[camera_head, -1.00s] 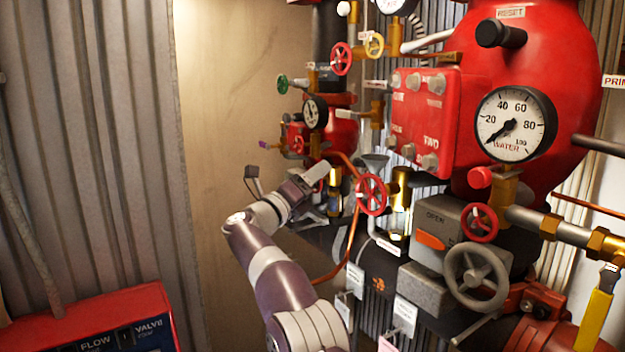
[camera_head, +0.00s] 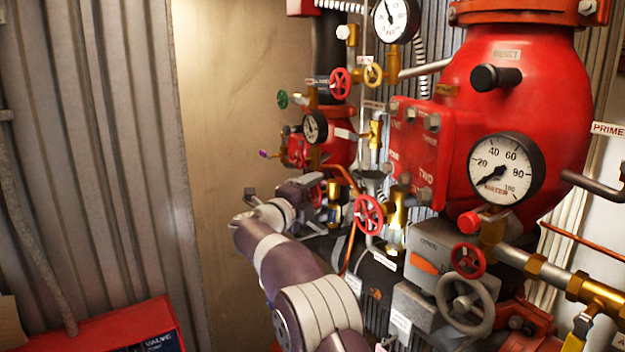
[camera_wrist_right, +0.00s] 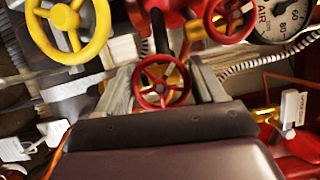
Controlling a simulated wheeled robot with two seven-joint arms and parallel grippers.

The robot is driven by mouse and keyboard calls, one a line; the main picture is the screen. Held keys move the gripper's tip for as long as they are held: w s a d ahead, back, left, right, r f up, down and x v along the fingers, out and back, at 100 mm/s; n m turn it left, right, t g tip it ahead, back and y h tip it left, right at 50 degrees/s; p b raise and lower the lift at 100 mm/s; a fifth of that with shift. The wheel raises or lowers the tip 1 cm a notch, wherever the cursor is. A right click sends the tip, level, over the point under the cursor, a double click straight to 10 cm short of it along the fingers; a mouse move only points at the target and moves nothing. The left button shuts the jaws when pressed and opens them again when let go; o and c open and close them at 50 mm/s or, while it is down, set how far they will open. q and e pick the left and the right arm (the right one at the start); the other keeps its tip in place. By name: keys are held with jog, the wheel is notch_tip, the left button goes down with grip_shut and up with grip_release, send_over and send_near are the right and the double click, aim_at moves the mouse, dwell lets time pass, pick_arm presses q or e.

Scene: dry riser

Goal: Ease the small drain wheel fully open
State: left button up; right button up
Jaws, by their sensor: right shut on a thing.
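A small red drain wheel (camera_wrist_right: 162,82) with spokes sits between the two grey fingers of my right gripper (camera_wrist_right: 164,75) in the right wrist view, one finger on each side of its rim. The fingers are shut on it. In the head view, my right gripper (camera_head: 312,183) reaches in among the pipes at the centre. A bit of red wheel (camera_head: 317,195) shows beside it there, mostly hidden by the gripper. The wheel's turn angle cannot be read. My left gripper is out of view.
Another red handwheel (camera_head: 368,214) stands just right of my gripper. A big red valve body with a water gauge (camera_head: 505,170) and a grey handwheel (camera_head: 466,306) fill the right. A yellow wheel (camera_wrist_right: 68,18) is close in the right wrist view. The bare panel (camera_head: 225,120) leaves room at left.

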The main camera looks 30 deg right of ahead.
jog(key=n+p, duration=0.1)
jog(key=p, duration=0.1)
jog(key=n+y+p, duration=0.1)
jog(key=n+p, duration=0.1)
jog(key=p, duration=0.1)
jog(key=n+g+p, duration=0.1)
jog(key=p, duration=0.1)
jog(key=shift+r+n+y+p, duration=0.35)
jog(key=shift+n+y+p, duration=0.05)
jog(key=shift+f+n+g+p, duration=0.1)
jog(key=shift+n+g+p, duration=0.2)
jog(key=shift+n, duration=0.1)
jog(key=shift+f+n+g, duration=0.2)
jog(key=shift+n+g, duration=0.2)
jog(key=shift+n, duration=0.2)
jog(key=shift+f+n+g+y, duration=0.2)
jog(key=shift+n+g+y, duration=0.45)
jog(key=shift+n, duration=0.75)
jog(key=shift+s+f+g, duration=0.1)
jog(key=shift+g, duration=0.15)
jog(key=o, duration=1)
jog(key=shift+c, duration=0.2)
